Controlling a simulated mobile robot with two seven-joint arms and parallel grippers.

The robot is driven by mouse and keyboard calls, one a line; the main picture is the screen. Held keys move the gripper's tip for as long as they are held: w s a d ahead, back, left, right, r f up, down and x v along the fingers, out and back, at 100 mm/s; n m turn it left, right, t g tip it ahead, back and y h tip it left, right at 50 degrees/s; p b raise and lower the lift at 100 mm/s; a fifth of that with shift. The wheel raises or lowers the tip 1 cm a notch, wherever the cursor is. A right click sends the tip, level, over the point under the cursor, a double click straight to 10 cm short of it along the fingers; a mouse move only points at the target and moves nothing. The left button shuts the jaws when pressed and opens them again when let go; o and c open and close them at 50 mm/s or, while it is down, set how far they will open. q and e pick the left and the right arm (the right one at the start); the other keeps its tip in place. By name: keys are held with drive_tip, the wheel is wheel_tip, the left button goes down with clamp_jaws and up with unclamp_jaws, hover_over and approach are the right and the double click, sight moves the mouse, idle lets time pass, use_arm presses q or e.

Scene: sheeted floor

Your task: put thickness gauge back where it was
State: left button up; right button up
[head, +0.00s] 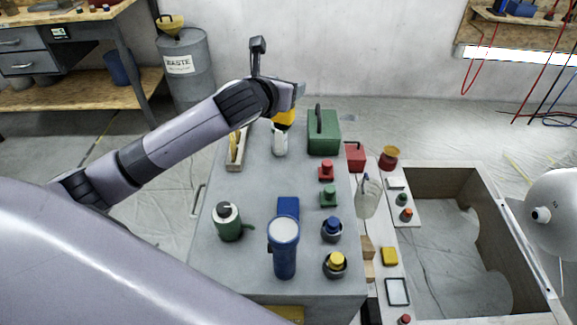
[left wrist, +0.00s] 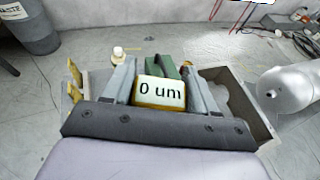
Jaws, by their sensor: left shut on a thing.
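The thickness gauge (left wrist: 160,93) is a yellow-edged block with a pale display reading "0 um". My left gripper (left wrist: 160,85) is shut on it, with one grey finger on each side. In the head view the yellow of the gauge (head: 284,118) shows below my left gripper (head: 287,103), over the far end of the grey cabinet top (head: 262,182). The fingertips are largely hidden there by the wrist. I cannot tell whether the gauge touches the surface. My right gripper is not in view.
A blue flashlight-like item (head: 284,250), a green canister (head: 228,222) and several knobs crowd the near part. An open bin (head: 440,171) lies right.

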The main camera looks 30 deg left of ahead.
use_arm(q)
drive_tip(key=shift+s+f+b, duration=0.15)
drive_tip(key=shift+f+b, duration=1.5)
drive_tip(key=shift+f, duration=8.1)
drive_tip(key=shift+f, duration=0.1)
drive_tip(key=o, duration=1.1)
drive_tip(key=shift+o, duration=0.2)
drive_tip(key=shift+r, duration=0.2)
drive_tip(key=p+v, duration=0.1)
drive_tip(key=v, duration=1.1)
drive_tip(key=shift+p, duration=0.3)
drive_tip(key=shift+f, duration=0.1)
